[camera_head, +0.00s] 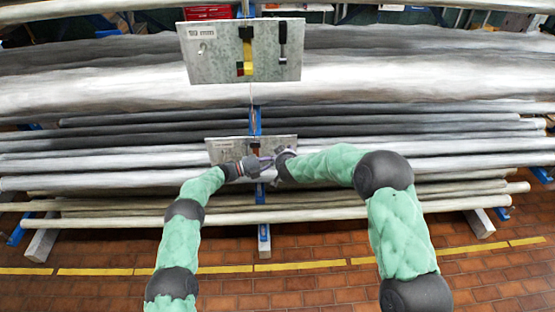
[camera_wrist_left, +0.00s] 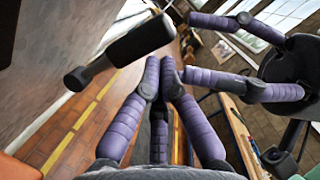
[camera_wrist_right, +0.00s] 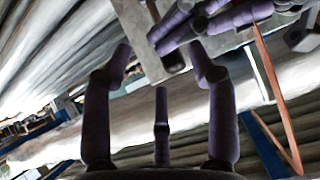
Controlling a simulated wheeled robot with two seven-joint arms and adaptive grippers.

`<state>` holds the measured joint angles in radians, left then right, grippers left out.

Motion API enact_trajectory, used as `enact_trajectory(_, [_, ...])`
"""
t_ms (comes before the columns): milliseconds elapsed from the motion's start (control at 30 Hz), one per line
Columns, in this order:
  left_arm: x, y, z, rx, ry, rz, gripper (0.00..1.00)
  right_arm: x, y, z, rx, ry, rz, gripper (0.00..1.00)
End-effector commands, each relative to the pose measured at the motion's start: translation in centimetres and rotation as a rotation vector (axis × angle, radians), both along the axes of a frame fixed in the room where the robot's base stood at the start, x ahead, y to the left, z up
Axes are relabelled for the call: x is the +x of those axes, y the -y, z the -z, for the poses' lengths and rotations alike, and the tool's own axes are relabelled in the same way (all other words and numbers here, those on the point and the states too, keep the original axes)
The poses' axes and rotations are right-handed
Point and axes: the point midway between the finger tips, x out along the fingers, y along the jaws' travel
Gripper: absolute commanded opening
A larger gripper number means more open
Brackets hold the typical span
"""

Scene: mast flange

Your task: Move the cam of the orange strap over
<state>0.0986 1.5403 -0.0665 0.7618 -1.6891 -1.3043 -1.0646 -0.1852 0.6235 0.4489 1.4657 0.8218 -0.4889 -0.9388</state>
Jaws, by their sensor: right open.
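The lower grey plate (camera_head: 225,148) stands on the pipe rack, with a small dark reddish part (camera_head: 256,151) on it. In the right wrist view a thin orange strap (camera_wrist_right: 277,92) runs down the right side. I cannot make out its cam for certain. A black handle with a knob (camera_wrist_left: 125,52) is left of my left gripper's fingers. My left gripper (camera_wrist_left: 162,68) has its fingertips together, with nothing seen between them. It also shows in front of the plate in the head view (camera_head: 255,168). My right gripper (camera_wrist_right: 161,62) is open and empty, facing the plate and left fingers.
An upper plate (camera_head: 208,62) carries a yellow strap with a black part (camera_head: 246,52) and a black handle (camera_head: 283,42). Long grey pipes (camera_head: 400,80) fill the rack behind both grippers. My two hands are close together. The brick floor (camera_head: 320,285) in front is clear.

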Motion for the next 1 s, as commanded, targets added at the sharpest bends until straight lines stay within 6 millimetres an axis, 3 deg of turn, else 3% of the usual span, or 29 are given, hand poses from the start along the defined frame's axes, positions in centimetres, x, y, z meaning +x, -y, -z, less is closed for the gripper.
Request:
enact_trajectory(233, [0.1, -0.1, -0.2, 0.0, 0.004, -0.001, 0.0, -1.5, 0.0, -0.8, -0.001, -0.004, -0.001, 0.59])
enact_trajectory(333, [0.0, -0.1, -0.1, 0.0, 0.003, 0.001, 0.0, -2.1, 0.1, -0.2, 0.0, -0.015, -0.002, 0.59])
enact_trajectory(433, [0.0, -0.1, -0.1, -0.001, 0.002, 0.002, 0.0, -3.3, 0.7, 1.8, 0.009, -0.051, -0.004, 0.59])
enact_trajectory(533, [-0.1, 0.0, 0.0, -0.001, 0.002, 0.002, 0.0, -5.7, 1.5, 5.3, 0.028, -0.118, -0.011, 0.59])
enact_trajectory(667, [-0.1, 0.0, 0.0, -0.001, 0.001, 0.003, 0.0, -10.6, 2.6, 10.6, 0.071, -0.238, -0.018, 0.59])
enact_trajectory(800, [-0.1, 0.0, 0.0, -0.001, 0.001, 0.003, 0.0, -16.9, 3.4, 15.6, 0.131, -0.38, -0.021, 0.59])
enact_trajectory(1000, [-0.1, 0.0, 0.0, -0.001, 0.001, 0.003, 0.0, -27.2, 3.8, 20.7, 0.234, -0.596, -0.013, 0.59])
